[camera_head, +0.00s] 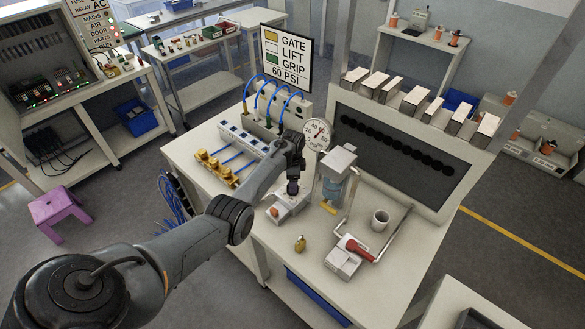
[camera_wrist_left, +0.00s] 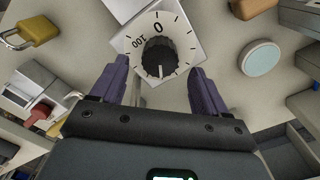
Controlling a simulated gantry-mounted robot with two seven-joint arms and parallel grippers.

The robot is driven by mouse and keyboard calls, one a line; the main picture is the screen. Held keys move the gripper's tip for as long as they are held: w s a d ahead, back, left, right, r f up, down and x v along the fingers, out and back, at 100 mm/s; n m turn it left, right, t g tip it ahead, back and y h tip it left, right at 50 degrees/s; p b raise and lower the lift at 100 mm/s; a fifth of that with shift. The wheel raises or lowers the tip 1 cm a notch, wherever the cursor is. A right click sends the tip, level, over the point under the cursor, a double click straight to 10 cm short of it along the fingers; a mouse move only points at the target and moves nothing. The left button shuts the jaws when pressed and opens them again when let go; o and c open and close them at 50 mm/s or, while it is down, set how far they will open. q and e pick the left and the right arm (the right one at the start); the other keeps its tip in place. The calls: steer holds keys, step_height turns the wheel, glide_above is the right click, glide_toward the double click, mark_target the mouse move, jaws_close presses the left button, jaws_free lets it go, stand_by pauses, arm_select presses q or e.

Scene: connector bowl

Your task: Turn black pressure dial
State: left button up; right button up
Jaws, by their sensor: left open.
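The black dial (camera_wrist_left: 159,58) sits on a white square plate with a printed scale reading 0 and 100, in the left wrist view. My left gripper (camera_wrist_left: 158,68) is open, its two purple fingers on either side of the dial with gaps to the knob. In the head view, my left gripper (camera_head: 292,187) points down over a small pale block (camera_head: 290,209) on the bench, left of the blue filter unit; the dial itself is hidden there. A round pressure gauge (camera_head: 317,134) stands behind the gripper. My right gripper is not in view.
A brass padlock (camera_head: 300,244), a red-handled valve (camera_head: 358,249) with pipe, and a grey cup (camera_head: 380,219) are on the bench. The blue filter unit (camera_head: 331,190) stands close to the gripper's right. Yellow fittings (camera_head: 214,166) lie left. The bench front near the padlock is clear.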

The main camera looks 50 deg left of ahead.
arm_select(q)
step_height(320, 180, up, 7)
steer(key=shift+f, duration=0.2)
steer(key=shift+s+p, duration=0.15)
steer(key=shift+p, duration=0.15)
steer(key=s+d+n+t+y+p, duration=0.1)
steer(key=s+d+y+p, duration=0.1)
steer(key=s+d+p, duration=0.35)
steer(key=s+d+n+t+y+p, duration=0.1)
steer(key=s+d+p, duration=0.1)
steer(key=s+d, duration=0.7)
steer(key=s+d+r+h+p, duration=0.1)
steer(key=s+d+r, duration=0.3)
steer(key=d, duration=0.3)
steer(key=s+d+r+n+t+h+p, duration=0.1)
steer(key=s+d+r, duration=0.3)
steer(key=d, duration=0.3)
steer(key=s+d+r+n+h+p, duration=0.1)
steer(key=s+d+r+p, duration=0.1)
steer(key=s+d+r, duration=0.2)
steer(key=s+d, duration=0.2)
steer(key=d, duration=0.1)
steer(key=shift+t, duration=0.3)
steer(key=shift+r, duration=0.1)
